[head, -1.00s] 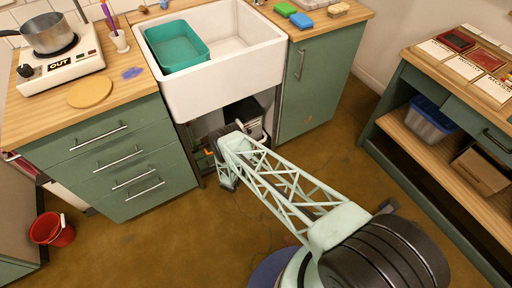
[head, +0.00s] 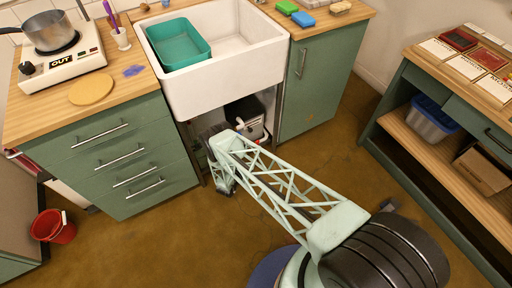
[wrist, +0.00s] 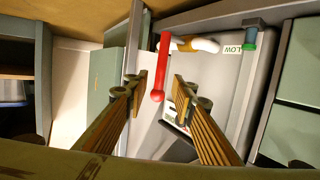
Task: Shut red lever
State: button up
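The red lever (wrist: 162,66) shows in the wrist view as a straight bar with a round knob at its lower end. Its upper end meets a white pipe with a yellow part. My gripper (wrist: 157,82) is open, with one ribbed finger on each side of the lever. The knob appears in the gap between the fingers, apart from both; its depth relative to the fingertips is hard to judge. In the head view my arm reaches under the white sink (head: 222,85), and the fingers are hidden. A small red spot by the arm there may be the lever.
A grey box (head: 250,118) stands under the sink behind my arm. Green drawers (head: 120,165) and a green cupboard door (head: 312,95) flank the opening. In the wrist view, a label reading LOW (wrist: 232,48) is behind the gripper. Open floor lies in front.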

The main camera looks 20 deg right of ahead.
jog(key=v, duration=0.7)
jog(key=shift+s+a, duration=0.2)
dwell(0.4)
jog(key=shift+w, duration=0.1)
